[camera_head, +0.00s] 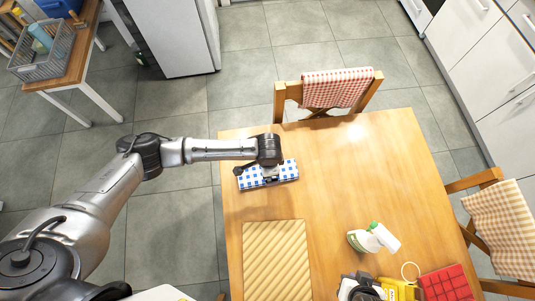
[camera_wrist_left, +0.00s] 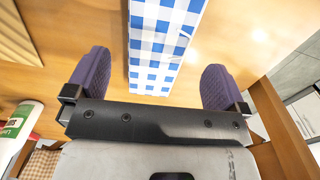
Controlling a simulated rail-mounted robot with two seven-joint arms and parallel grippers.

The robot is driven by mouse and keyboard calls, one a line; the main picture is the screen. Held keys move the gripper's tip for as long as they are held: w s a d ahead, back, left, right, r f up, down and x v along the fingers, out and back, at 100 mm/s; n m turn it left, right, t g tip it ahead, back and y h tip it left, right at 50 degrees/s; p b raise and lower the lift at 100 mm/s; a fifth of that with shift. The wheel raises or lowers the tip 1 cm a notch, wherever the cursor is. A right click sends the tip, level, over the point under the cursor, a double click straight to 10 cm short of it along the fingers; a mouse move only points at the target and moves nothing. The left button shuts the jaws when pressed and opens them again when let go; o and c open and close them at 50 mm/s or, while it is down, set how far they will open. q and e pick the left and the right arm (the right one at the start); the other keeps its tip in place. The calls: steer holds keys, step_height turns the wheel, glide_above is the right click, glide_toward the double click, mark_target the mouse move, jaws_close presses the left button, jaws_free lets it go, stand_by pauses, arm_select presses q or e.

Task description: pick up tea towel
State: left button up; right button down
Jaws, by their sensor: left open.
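A folded blue-and-white checked tea towel (camera_head: 284,172) lies on the left part of the wooden table. My left gripper (camera_head: 270,178) is right above it and hides part of it in the head view. In the left wrist view the towel (camera_wrist_left: 163,40) is a long strip running between the two purple fingers. The left gripper (camera_wrist_left: 156,62) is open, with a gap on each side of the towel. I cannot tell exactly how high the fingers are above the table. My right gripper is in neither view.
The table (camera_head: 350,175) is bare to the right of the towel. A ridged wooden board (camera_head: 276,262), a spray bottle (camera_head: 372,239), a yellow package (camera_head: 397,290) and a red cloth (camera_head: 446,283) lie nearer. Chairs with a red checked cloth (camera_head: 337,88) and a beige one (camera_head: 503,226) border the table.

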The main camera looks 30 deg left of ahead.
mark_target(281, 181)
arm_select(q)
steer(key=shift+a+f, duration=0.1)
steer(key=shift+f, duration=2.65)
steer(key=c, duration=0.8)
steer(key=shift+c, duration=0.2)
steer(key=shift+r, duration=0.1)
